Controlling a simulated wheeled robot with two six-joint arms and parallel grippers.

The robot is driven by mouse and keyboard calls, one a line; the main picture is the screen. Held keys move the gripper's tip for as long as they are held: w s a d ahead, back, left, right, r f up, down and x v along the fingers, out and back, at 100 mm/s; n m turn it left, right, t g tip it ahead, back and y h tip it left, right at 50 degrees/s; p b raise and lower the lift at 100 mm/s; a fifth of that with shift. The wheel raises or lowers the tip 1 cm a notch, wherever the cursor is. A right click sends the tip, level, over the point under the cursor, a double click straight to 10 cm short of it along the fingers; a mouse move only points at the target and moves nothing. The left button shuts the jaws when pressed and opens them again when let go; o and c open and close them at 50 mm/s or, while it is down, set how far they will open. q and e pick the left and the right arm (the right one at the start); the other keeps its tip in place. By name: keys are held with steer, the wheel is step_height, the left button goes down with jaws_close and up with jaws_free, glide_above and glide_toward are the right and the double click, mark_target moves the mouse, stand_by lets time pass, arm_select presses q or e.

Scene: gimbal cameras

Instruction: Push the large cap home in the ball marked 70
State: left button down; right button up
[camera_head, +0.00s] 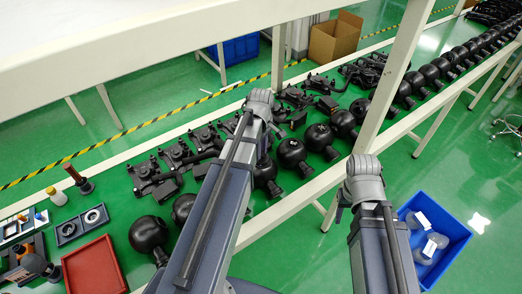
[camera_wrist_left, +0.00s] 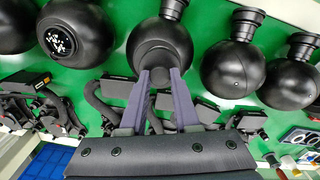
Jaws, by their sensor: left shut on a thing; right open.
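My left gripper (camera_wrist_left: 161,76) is shut on a small dark round part, which appears to be the large cap (camera_wrist_left: 160,77), in the left wrist view. The cap sits in front of a black ball (camera_wrist_left: 160,42) with a ring-shaped face, touching or very close; I cannot tell how deep it is seated. No number 70 is readable on this ball. In the head view my left wrist hides that gripper's fingers and the ball it faces. My right gripper (camera_head: 340,213) is open and empty, beside the table's front edge; its fingers are partly hidden by its wrist.
Black brackets lie behind. A red tray (camera_head: 95,268) is at left; a blue bin (camera_head: 447,240) stands on the floor.

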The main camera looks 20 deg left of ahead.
arm_select(q)
steer(key=shift+f+b, duration=0.85)
stand_by(0.3)
steer(key=c, duration=0.6)
jaws_free()
steer(key=shift+o, duration=0.2)
steer(key=shift+r, duration=0.15)
step_height(320, 180, up, 8)
steer(key=p, duration=0.8)
steer(key=shift+f, duration=0.2)
